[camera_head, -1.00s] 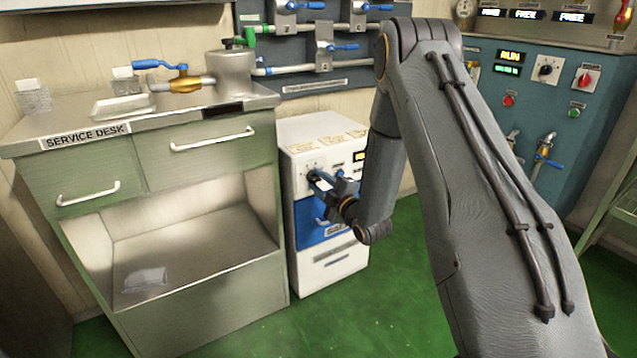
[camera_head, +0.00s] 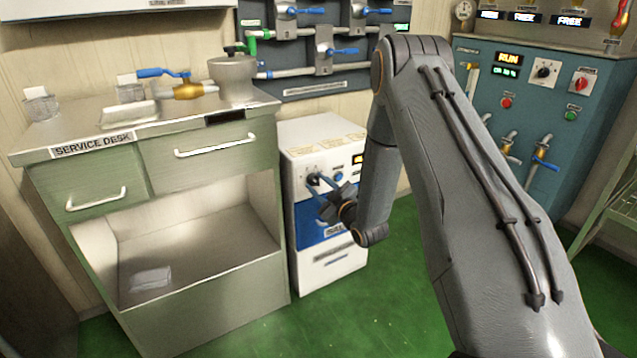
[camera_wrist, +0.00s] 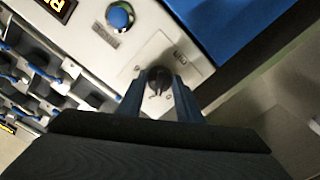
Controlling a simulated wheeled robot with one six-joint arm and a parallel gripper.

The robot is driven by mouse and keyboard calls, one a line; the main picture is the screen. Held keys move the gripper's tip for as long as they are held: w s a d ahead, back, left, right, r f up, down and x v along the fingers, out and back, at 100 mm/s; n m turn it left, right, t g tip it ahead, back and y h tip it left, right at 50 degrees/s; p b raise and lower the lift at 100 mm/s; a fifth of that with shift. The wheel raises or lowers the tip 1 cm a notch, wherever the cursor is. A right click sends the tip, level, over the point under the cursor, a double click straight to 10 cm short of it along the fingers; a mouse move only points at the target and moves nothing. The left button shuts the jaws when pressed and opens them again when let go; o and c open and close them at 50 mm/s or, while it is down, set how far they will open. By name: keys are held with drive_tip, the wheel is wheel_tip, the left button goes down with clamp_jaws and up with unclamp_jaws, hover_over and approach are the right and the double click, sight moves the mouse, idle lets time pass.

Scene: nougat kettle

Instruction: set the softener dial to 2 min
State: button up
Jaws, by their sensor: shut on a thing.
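The softener is a white cabinet (camera_head: 297,152) with a blue front band, standing right of the service desk. Its black dial (camera_wrist: 158,80) sits on the panel between my two fingers in the wrist view. My gripper (camera_wrist: 160,92) is shut on the dial; in the head view my gripper (camera_head: 314,182) reaches the cabinet's upper front. The marks around the dial are too small to read, and the fingers hide part of them. A blue knob (camera_wrist: 119,16) is beside the dial on the same panel. A lit yellow display (camera_head: 358,159) is partly hidden by my arm.
The service desk (camera_head: 180,117) with green drawers stands close on the left. A blue control panel (camera_head: 520,120) with knobs and taps is at the right. Pipes with blue-handled valves (camera_head: 322,52) are on the wall behind. The green floor (camera_head: 395,290) in front is clear.

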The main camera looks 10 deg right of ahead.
drive_tip(key=shift+m+p, duration=0.45)
drive_tip(key=shift+m, duration=0.75)
drive_tip(key=o, duration=1)
drive_tip(key=shift+s, duration=0.15)
drive_tip(key=p+v, duration=0.1)
drive_tip(key=v, duration=0.6)
drive_tip(key=shift+s, duration=0.25)
